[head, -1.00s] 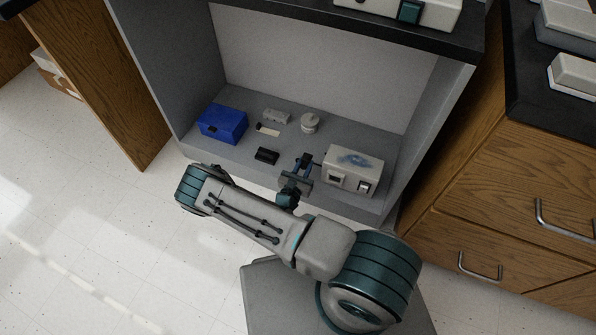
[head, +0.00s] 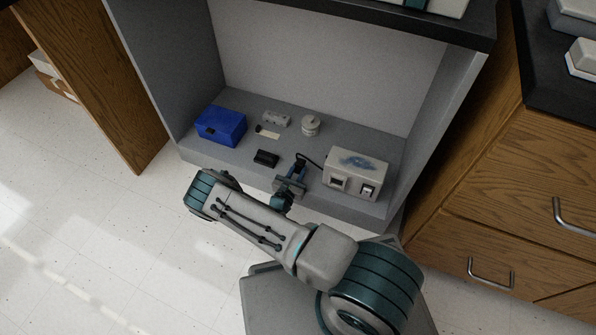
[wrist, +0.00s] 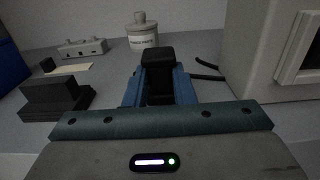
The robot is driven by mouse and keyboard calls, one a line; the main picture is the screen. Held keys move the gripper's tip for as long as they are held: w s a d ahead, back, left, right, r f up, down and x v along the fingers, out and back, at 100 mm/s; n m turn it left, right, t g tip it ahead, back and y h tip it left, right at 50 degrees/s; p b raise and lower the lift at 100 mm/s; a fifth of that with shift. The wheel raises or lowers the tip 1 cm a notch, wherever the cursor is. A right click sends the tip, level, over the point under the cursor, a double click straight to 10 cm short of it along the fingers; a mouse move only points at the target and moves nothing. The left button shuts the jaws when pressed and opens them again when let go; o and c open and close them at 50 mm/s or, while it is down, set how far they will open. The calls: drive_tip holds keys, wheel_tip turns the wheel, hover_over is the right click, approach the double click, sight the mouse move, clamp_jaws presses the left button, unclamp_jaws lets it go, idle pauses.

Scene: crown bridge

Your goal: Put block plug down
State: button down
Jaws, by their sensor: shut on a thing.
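My gripper (head: 292,179) is shut on the block plug, a small black block that shows between the blue fingers in the wrist view (wrist: 157,66). It also shows in the head view (head: 300,163), just above the cabinet's grey floor. I cannot tell whether it touches the floor. A black cable runs from behind the plug to the white box (head: 355,172) on the right, which has a blue smudge on top. A black block with a step (head: 265,158) stands left of my gripper, apart from it.
A blue box (head: 220,126) stands at the left of the cabinet floor. A grey strip with knobs (head: 276,119), a pale card (head: 268,134) and a white lidded jar (head: 311,125) lie farther back. The cabinet's side walls and top enclose the space. Bare floor lies between jar and plug.

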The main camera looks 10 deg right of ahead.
drive_tip(key=shift+f, duration=0.35)
drive_tip(key=c, duration=1.2)
unclamp_jaws()
